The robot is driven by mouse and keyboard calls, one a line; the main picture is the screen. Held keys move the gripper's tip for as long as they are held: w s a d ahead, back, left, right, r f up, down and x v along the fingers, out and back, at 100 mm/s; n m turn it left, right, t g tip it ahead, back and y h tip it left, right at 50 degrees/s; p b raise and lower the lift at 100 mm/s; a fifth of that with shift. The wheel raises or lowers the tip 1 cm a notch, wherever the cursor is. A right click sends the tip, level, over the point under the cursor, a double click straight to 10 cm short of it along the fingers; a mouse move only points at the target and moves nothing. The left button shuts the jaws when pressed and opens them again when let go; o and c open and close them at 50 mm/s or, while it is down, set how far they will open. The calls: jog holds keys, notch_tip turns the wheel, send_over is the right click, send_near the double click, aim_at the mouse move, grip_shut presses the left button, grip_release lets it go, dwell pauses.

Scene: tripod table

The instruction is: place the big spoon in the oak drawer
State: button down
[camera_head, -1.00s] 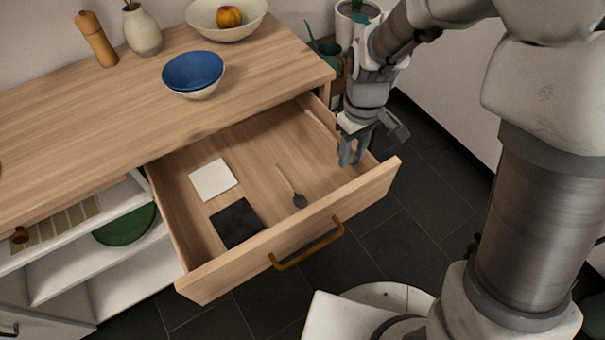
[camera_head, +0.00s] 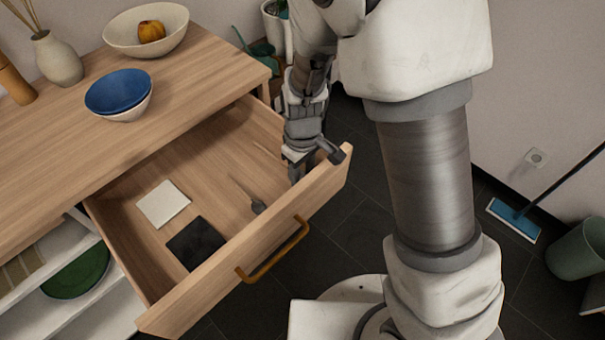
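The oak drawer (camera_head: 318,197) is pulled open under the wooden top. A spoon-like utensil (camera_head: 258,207) with a dark head and thin handle lies on its floor, right of the middle. I cannot tell whether it is the big spoon. My gripper (camera_head: 297,172) points down at the drawer's right end, close to the front panel and to the right of this utensil, apart from it. Its fingers are partly hidden by its own body, so I cannot tell their opening or whether anything is between them.
A white square (camera_head: 162,204) and a black square (camera_head: 195,243) lie in the drawer's left part. The drawer's brass handle (camera_head: 274,252) sticks out in front. On the top stand a blue bowl (camera_head: 118,91) and a cream bowl (camera_head: 172,38). A bin (camera_head: 580,250) stands far right.

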jog(key=shift+f, duration=0.15)
jog(key=shift+c, duration=2.2)
grip_release()
jog(key=d+r+m+t+p, duration=0.1)
jog(key=d+r+p, duration=0.1)
jog(key=r, duration=0.8)
jog(key=d+r+m+p, duration=0.1)
jog(key=d+r+p, duration=0.1)
jog(key=r, duration=0.7)
jog(key=s+d+r+m+t, duration=0.4)
jog(key=s+d+r+m, duration=0.4)
jog(key=s+d+r, duration=0.3)
jog(key=shift+s+d+r+t, duration=0.35)
jog(key=shift+s+d, duration=0.25)
jog(key=shift+d, duration=0.4)
